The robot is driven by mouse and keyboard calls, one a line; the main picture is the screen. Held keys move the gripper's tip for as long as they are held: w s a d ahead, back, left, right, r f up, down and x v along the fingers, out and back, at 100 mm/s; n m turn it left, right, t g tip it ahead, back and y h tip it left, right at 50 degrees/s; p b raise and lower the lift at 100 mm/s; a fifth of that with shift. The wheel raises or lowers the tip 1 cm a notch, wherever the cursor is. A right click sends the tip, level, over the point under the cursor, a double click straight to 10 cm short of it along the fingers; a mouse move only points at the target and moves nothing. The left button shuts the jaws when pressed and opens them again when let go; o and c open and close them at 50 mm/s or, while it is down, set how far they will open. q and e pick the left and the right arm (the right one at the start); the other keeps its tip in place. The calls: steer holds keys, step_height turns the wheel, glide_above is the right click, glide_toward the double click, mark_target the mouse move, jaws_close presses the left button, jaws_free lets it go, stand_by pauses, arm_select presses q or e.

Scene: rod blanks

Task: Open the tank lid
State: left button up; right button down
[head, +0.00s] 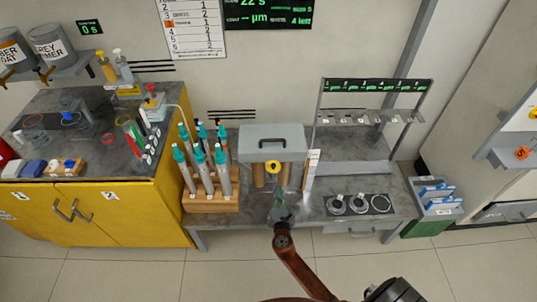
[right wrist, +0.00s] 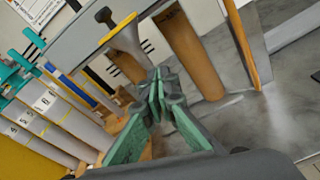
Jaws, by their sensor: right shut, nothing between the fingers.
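A grey box-like tank with a flat panel and a dark bar handle (head: 272,143) stands on the grey bench; I take the panel to be the lid, and it looks down. Brown cylinders (head: 258,176) stand below its front, with a yellow ring (head: 273,167) between them. My right gripper (head: 279,194) is just in front of these, apart from the handle. In the right wrist view its green fingers (right wrist: 158,98) are together and empty. Brown cylinders (right wrist: 192,55) and a dark knob-like part (right wrist: 104,15) show beyond them. My left gripper is not in view.
A wooden rack (head: 211,203) of teal-topped white tubes stands close left of the gripper. A white upright card (head: 312,170) and a metal frame (head: 377,82) stand to the right. Round dark pads (head: 381,203) lie at the bench's front right.

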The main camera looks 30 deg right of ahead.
mark_target(273, 152)
step_height(273, 152, up, 12)
steer(key=w+a+n+t+h+b, duration=0.1)
steer(key=w+n+t+h, duration=0.1)
steer(key=n+t, duration=0.15)
steer(key=shift+g, duration=0.25)
steer(key=b+x, duration=0.1)
steer(key=x, duration=0.7)
steer(key=shift+w+d+r, duration=0.1)
steer(key=shift+w+r, duration=0.05)
steer(key=shift+w, duration=0.1)
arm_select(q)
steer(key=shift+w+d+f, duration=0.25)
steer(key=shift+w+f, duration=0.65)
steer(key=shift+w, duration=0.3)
arm_select(e)
steer(key=shift+w+d+r, duration=0.1)
steer(key=shift+w+d, duration=0.15)
steer(key=shift+w, duration=0.15)
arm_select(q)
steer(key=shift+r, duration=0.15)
arm_select(e)
steer(key=shift+r, duration=0.1)
